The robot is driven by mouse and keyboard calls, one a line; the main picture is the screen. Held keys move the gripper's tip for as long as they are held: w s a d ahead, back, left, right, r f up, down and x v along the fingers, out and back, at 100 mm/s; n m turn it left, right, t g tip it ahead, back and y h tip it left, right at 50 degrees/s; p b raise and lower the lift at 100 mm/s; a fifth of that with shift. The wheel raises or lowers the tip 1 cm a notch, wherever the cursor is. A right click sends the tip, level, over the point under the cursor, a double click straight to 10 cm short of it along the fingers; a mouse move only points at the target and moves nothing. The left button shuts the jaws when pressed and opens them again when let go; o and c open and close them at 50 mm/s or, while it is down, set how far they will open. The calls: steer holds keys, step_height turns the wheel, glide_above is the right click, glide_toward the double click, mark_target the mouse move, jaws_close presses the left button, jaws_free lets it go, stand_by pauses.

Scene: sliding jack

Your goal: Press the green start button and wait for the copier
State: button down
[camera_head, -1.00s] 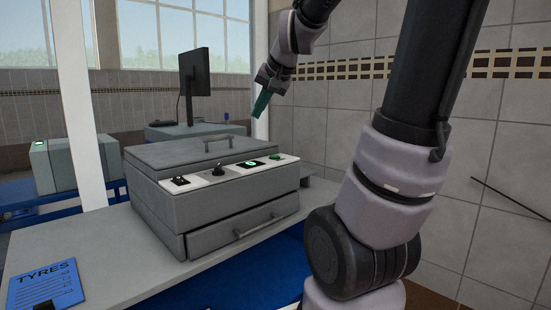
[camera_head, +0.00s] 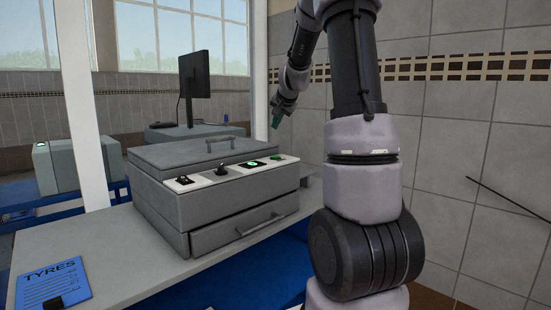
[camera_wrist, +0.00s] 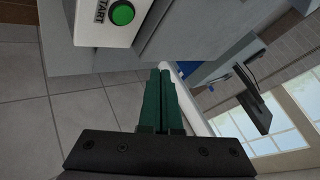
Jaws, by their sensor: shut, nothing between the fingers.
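The copier (camera_head: 235,190) is a grey box with a shut lid, a drawer and a pale control strip on its front top edge. The green start button (camera_head: 278,157) is at the strip's right end. In the wrist view the round green button (camera_wrist: 122,13) shows at the top, beside the word START. My gripper (camera_head: 275,123) is shut and empty, with green fingers, above and behind the strip's right end, apart from the button. In the wrist view my gripper's fingertips (camera_wrist: 160,72) point past the panel, below the button in the picture.
The strip also has a black knob (camera_head: 220,170), a switch (camera_head: 184,180) and a dark display (camera_head: 254,163) with a green mark. A blue TYRES sheet (camera_head: 53,284) lies on the counter (camera_head: 125,260). A monitor (camera_head: 195,75) stands behind. The tiled wall (camera_head: 470,120) is at the right.

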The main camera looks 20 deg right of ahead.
mark_target(276, 157)
steer(key=shift+f, duration=0.1)
steer(key=shift+f, duration=4.3)
steer(key=shift+f, duration=0.1)
steer(key=shift+f, duration=0.35)
steer(key=shift+f, duration=0.4)
steer(key=shift+r, duration=0.1)
steer(key=shift+a+r, duration=0.15)
steer(key=shift+r, duration=0.65)
